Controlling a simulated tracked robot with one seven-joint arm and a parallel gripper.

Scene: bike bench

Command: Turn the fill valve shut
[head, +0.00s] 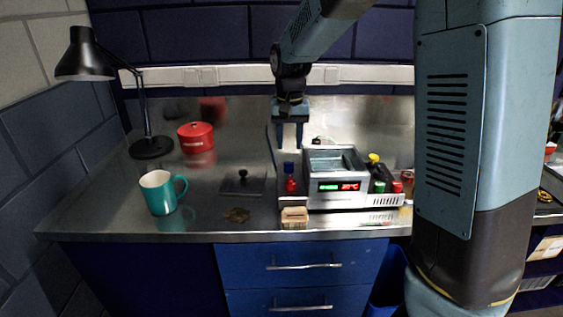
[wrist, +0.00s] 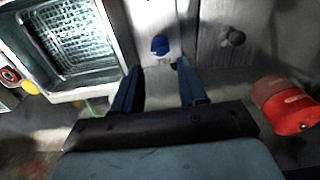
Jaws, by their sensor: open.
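A steel bath unit (head: 335,187) with a lit display stands on the bench; its basin (wrist: 75,40) is at upper left in the wrist view. To its left in the head view is a small blue cap (head: 289,168) with a red part (head: 291,185) just below it in the picture. The blue cap also shows in the wrist view (wrist: 160,45). I cannot tell for sure whether this is the fill valve. My gripper (head: 291,148) points down above the cap, open and empty. In the wrist view its fingertips (wrist: 158,68) are on either side of the cap's line, apart from it.
A flat lid with a dark knob (head: 243,181) lies left of the unit. A red pot (head: 196,138), teal mug (head: 161,192) and black lamp (head: 150,147) stand farther left. A yellow-capped bottle (head: 374,160) is to the right. A tan block (head: 294,215) sits near the front edge.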

